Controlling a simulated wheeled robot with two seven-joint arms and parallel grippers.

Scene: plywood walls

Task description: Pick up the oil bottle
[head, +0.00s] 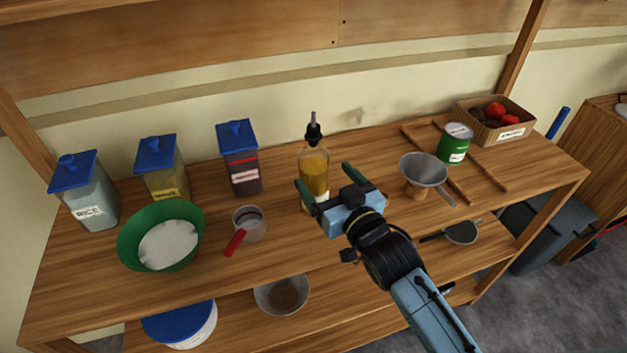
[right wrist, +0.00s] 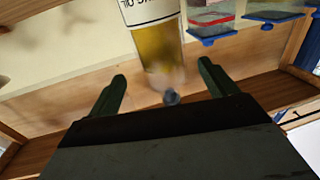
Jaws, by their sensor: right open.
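The oil bottle (head: 314,170) stands upright on the wooden shelf top, in the middle. It is clear glass with yellow oil, a dark pourer and a pale label low down. My right gripper (head: 322,175) is open in front of it, its green fingers pointing at the bottle. In the right wrist view the bottle (right wrist: 158,45) appears upside down, beyond and roughly between the two fingertips (right wrist: 162,70). I cannot tell whether a finger touches it. The bottle's lower part is partly hidden by the gripper in the head view. My left gripper is not in view.
Left of the bottle stand several blue-lidded containers (head: 240,165), a green bowl (head: 128,250) and a metal cup with a red handle (head: 249,224). To the right are a funnel (head: 424,170), a green can (head: 453,146) and a cardboard box (head: 487,131). A wall rises behind.

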